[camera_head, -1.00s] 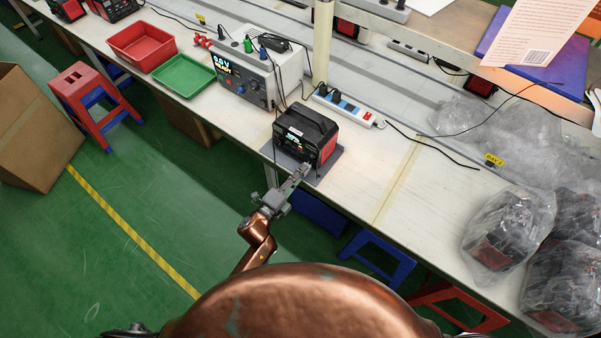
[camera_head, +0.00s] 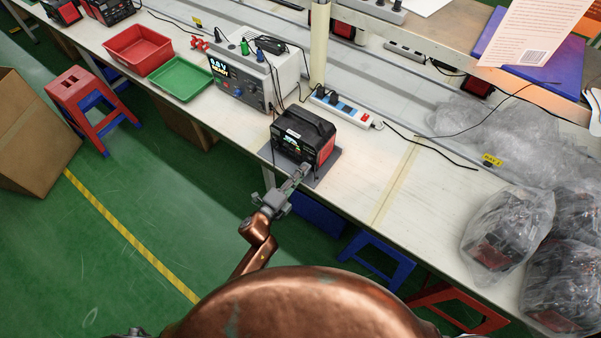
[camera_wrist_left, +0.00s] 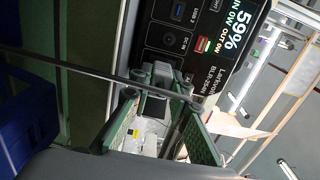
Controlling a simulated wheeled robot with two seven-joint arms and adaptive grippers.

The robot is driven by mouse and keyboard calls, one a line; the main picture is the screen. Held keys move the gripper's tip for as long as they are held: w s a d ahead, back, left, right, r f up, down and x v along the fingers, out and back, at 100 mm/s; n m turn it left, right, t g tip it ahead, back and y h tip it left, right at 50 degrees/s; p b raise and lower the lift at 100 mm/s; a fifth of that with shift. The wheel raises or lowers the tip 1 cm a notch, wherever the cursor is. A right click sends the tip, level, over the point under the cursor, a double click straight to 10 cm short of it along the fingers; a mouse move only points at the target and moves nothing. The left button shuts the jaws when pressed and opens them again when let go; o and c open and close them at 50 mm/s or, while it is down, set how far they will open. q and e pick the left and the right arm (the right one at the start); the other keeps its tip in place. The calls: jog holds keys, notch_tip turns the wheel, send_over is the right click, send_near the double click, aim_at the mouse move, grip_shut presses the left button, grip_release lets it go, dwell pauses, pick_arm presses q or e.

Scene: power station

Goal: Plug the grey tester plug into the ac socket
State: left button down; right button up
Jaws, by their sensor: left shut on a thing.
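The black power station (camera_head: 303,135) stands on a grey mat (camera_head: 331,164) at the near edge of the bench. Its front panel (camera_wrist_left: 180,38), with a lit 59% display and ports, also shows in the left wrist view. My left gripper (camera_head: 302,171) is at the lower part of that front. In the left wrist view my left gripper (camera_wrist_left: 160,88) is shut on the grey tester plug (camera_wrist_left: 161,74), close to the panel. The ac socket cannot be made out; I cannot tell whether the plug touches it. My right gripper is not in view.
A grey tester (camera_head: 250,78) with a lit display stands left of the power station. A white power strip (camera_head: 345,108) lies behind it. A thin dark cable (camera_wrist_left: 60,62) crosses the wrist view. Bagged units (camera_head: 508,232) lie at right; bare bench (camera_head: 385,165) lies between.

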pick_arm(q)
jog(key=shift+w, duration=0.1)
jog(key=c, duration=1.7)
grip_release()
jog(key=shift+d, duration=0.1)
jog(key=shift+c, duration=0.2)
jog(key=shift+s+a+f, duration=0.1)
jog(key=shift+s+a, duration=0.3)
jog(key=v, duration=1)
jog(key=shift+s+a, duration=0.2)
jog(key=shift+s, duration=0.15)
